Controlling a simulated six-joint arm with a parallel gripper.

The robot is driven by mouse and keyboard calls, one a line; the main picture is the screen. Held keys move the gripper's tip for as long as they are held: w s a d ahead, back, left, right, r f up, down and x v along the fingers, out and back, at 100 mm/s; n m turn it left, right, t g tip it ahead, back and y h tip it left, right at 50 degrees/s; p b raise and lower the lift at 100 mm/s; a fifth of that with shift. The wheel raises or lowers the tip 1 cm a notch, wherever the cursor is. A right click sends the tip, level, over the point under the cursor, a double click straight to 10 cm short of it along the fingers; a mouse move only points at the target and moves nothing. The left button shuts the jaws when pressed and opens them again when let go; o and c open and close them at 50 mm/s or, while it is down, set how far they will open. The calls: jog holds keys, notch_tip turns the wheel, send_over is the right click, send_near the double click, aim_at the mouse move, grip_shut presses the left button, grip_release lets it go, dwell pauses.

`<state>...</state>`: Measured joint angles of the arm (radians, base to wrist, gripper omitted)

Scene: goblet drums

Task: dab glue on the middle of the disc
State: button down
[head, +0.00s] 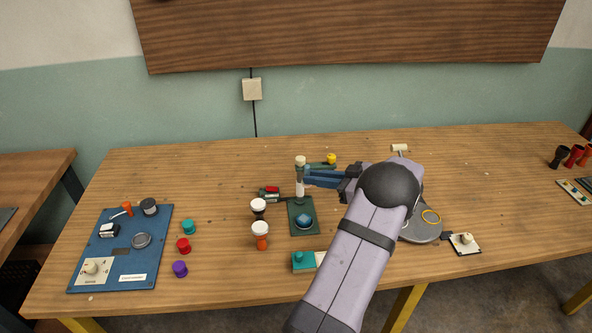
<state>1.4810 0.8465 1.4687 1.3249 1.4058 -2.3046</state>
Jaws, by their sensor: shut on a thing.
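The piece appears to stand upright at the fingertips, near the back edge of a dark green plate (295,230). Whether its lower end touches the plate, I cannot tell. A grey round piece (141,240) lies on the blue board at the left. I see no glue at this size.
Two small white-topped goblet drums, one dark (258,207) and one orange (260,232), stand left of the plate. A teal block (304,261) lies in front. Teal, red and purple caps (180,269) stand beside the blue board (125,275).

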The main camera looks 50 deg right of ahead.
jog(key=shift+s+d+f, duration=0.1)
jog(key=shift+f, duration=1.2)
jog(key=shift+s+f, duration=0.1)
jog(key=shift+f, duration=1.15)
jog(key=shift+f+b, duration=0.1)
jog(key=shift+b, duration=0.25)
